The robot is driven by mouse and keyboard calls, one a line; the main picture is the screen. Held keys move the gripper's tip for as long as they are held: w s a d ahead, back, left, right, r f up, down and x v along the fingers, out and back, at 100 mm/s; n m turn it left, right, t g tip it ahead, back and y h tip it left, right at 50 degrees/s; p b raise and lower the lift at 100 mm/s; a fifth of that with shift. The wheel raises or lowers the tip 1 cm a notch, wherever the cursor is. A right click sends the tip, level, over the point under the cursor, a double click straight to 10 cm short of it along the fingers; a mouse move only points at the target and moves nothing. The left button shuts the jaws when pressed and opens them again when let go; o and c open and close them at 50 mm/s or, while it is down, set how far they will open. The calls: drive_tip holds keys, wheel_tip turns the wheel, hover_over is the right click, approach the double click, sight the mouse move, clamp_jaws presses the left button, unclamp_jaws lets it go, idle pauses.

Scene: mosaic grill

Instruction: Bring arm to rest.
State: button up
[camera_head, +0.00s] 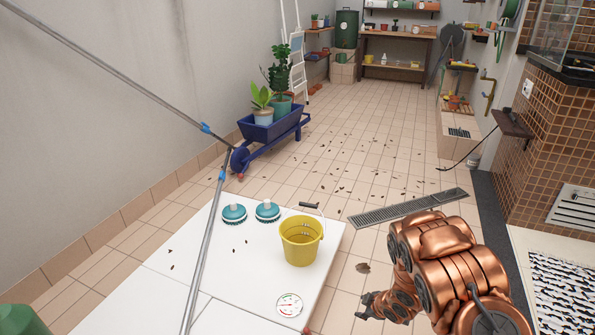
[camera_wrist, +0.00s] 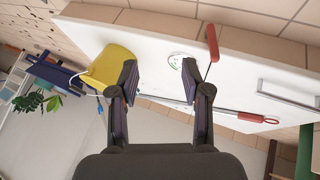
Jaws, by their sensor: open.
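My copper-coloured arm reaches in from the lower right of the head view. My gripper (camera_head: 369,306) is low beside the right edge of the white table, apart from it. In the wrist view my gripper (camera_wrist: 158,82) has its two dark fingers spread, with nothing between them. The yellow bucket (camera_head: 300,246) stands upright on the table, left of my gripper; in the wrist view the bucket (camera_wrist: 106,66) shows behind the left finger.
The white table (camera_head: 185,262) also holds two teal-based brushes (camera_head: 234,214) and a round dial (camera_head: 289,305). A blue wheelbarrow planter (camera_head: 270,130) stands behind. A floor drain (camera_head: 410,206) lies beyond my arm. A tiled grill structure (camera_head: 550,150) is at right.

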drive_tip(key=s+d+r+m+h+p, duration=0.1)
drive_tip(key=d+r+m+h+p, duration=0.2)
drive_tip(key=r, duration=0.6)
drive_tip(key=s+d+r+m+g+h+p, duration=0.1)
drive_tip(key=d+r+p, duration=0.3)
drive_tip(key=r, duration=0.6)
drive_tip(key=s+d+r+m+h+p, duration=0.1)
drive_tip(key=s+d+r+h+p, duration=0.1)
drive_tip(key=d+r, duration=0.5)
drive_tip(key=s+a+r+m+g+p, duration=0.1)
drive_tip(key=s+r+m+p, duration=0.1)
drive_tip(key=s+r, duration=0.35)
drive_tip(key=s+a+r+m+g+h+p, duration=0.1)
drive_tip(key=s+r+p, duration=0.15)
drive_tip(key=r, duration=0.55)
drive_tip(key=s+a+r+m+g+p, duration=0.1)
drive_tip(key=s+r+m+p, duration=0.15)
drive_tip(key=r, duration=0.35)
drive_tip(key=s+a+r+m+g+y+p, duration=0.1)
drive_tip(key=s+a+r+g+y+p, duration=0.1)
drive_tip(key=s+a+r+p, duration=0.4)
drive_tip(key=s+a+r+m+g+y+p, duration=0.2)
drive_tip(key=s+a+r+p, duration=0.4)
drive_tip(key=s+r, duration=0.9)
drive_tip(key=s+a, duration=0.2)
drive_tip(key=s, duration=0.4)
drive_tip(key=shift+s+a, duration=0.35)
drive_tip(key=shift+s, duration=0.05)
drive_tip(key=shift+c, duration=0.6)
drive_tip(key=shift+s+a, duration=0.1)
